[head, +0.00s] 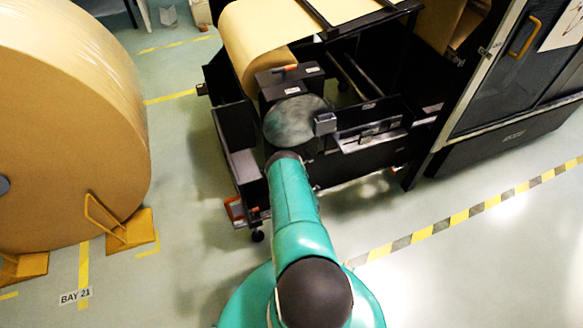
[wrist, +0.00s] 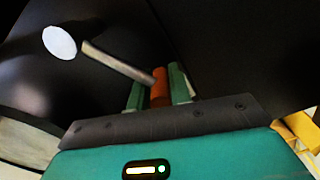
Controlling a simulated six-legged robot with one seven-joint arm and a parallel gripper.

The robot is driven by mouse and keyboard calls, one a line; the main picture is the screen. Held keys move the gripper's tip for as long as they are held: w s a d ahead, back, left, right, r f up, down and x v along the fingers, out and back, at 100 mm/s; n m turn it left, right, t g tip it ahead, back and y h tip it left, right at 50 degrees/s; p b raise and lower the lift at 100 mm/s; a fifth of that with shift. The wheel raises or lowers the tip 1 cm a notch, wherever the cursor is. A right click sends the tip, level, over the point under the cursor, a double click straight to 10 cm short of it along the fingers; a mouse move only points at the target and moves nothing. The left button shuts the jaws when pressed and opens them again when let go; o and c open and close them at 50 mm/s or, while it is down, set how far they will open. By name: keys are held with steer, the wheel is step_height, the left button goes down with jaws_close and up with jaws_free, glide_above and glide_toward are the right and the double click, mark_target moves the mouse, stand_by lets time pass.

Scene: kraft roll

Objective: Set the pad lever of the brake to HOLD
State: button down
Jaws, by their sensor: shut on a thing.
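My gripper (wrist: 158,88) is shut on an orange lever grip (wrist: 160,86), with one green finger on each side of it. A grey metal rod (wrist: 115,60) runs from the grip up and left across a dark panel, toward a pale round disc (wrist: 59,42). In the head view, my arm reaches the black roll stand (head: 245,165), and my fingers are hidden there. An orange handle (head: 287,68) lies on a black box near the kraft roll, above a grey disc (head: 295,120). I cannot read any HOLD marking or tell the lever's setting.
A large kraft roll (head: 70,120) stands at the left beside yellow chocks (head: 130,230). A dark cabinet (head: 510,90) with an orange handle stands at the right. The floor (head: 450,270) in front is clear, crossed by a striped yellow line (head: 470,212).

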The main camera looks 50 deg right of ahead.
steer(key=shift+s+d+f, duration=0.2)
steer(key=shift+s+d, duration=0.05)
steer(key=c, duration=1.3)
jaws_free()
steer(key=shift+d+f+g, duration=0.1)
steer(key=shift+f+g, duration=0.05)
steer(key=shift+g, duration=0.15)
steer(key=shift+c, duration=0.2)
steer(key=shift+a, duration=0.2)
steer(key=v, duration=1.3)
steer(key=shift+s+a, duration=0.2)
steer(key=shift+s, duration=0.05)
steer(key=shift+s, duration=0.1)
